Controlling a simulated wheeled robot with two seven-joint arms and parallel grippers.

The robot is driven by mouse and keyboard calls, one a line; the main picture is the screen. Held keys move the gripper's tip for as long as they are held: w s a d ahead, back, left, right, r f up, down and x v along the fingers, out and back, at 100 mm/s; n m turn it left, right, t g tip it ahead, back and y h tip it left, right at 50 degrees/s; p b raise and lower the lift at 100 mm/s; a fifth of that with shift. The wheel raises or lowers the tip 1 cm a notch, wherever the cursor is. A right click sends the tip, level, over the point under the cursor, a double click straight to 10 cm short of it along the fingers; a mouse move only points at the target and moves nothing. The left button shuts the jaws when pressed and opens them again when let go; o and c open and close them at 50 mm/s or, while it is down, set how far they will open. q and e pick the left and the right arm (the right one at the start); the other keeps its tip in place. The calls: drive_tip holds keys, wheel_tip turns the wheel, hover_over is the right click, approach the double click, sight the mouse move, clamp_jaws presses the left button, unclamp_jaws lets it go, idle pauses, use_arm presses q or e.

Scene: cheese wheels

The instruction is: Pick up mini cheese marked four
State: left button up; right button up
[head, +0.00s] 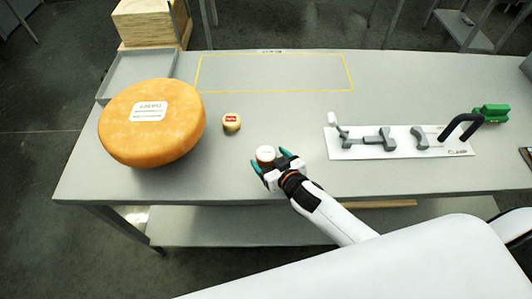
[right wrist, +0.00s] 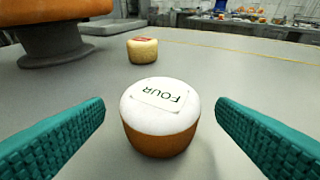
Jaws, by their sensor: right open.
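The mini cheese marked four (right wrist: 160,117) stands upright on the table, with a white top, an orange-brown lower side and a label reading "FOUR". In the head view the mini cheese (head: 265,155) is at the front middle of the table. My right gripper (head: 271,166) is open, its teal fingers on either side of the cheese. In the right wrist view the fingers of the right gripper (right wrist: 160,130) show a gap to the cheese on both sides. My left gripper is not in view.
A second mini cheese (head: 231,122) with a red label stands behind and to the left. A big orange cheese wheel (head: 150,135) fills the table's left. A white board with grey clamps (head: 400,152) lies to the right. The yellow-outlined area (head: 275,75) at the back is empty.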

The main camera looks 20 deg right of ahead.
drive_tip(key=shift+x, duration=1.5)
drive_tip(key=shift+c, duration=0.4)
drive_tip(key=shift+r, duration=0.1)
drive_tip(key=c, duration=1)
